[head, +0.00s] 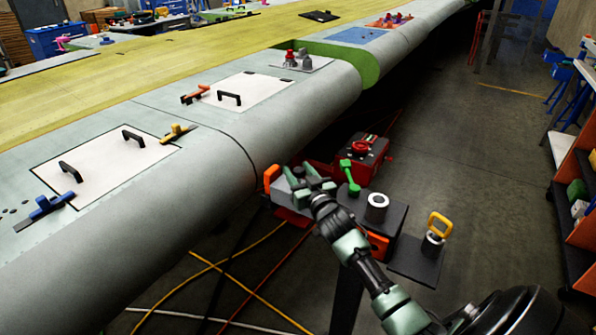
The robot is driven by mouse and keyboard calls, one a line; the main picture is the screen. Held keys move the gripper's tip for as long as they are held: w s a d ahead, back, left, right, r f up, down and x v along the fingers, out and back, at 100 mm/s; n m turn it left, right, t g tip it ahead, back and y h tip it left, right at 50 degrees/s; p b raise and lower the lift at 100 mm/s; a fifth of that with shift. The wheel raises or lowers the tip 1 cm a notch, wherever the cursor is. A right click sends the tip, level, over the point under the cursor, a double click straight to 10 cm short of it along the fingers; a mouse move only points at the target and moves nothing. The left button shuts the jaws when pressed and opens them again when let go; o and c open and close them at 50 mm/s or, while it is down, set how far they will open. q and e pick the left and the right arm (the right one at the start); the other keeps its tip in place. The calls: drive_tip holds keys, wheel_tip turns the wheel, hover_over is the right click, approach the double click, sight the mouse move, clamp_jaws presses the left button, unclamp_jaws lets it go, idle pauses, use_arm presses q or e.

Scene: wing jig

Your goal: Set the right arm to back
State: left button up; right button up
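My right arm reaches in from the bottom right. Its gripper (297,169) is over the grey box beside the wing's rounded front edge. Its two pale green fingertips look apart, with nothing seen between them. Whether the fingers touch the box below cannot be told. My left arm and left gripper are not in view.
The long wing (215,165) crosses the left and top, with white panels, black handles and coloured clamps. A red box (362,152), a green-handled tool (348,175) and a yellow-handled tool (438,228) are near my arm. An orange shelf (572,190) stands right. Cables lie on the floor.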

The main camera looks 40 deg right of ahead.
idle(0.3)
drive_tip(key=b+v, duration=0.1)
drive_tip(key=v, duration=0.6)
drive_tip(key=shift+s, duration=0.4)
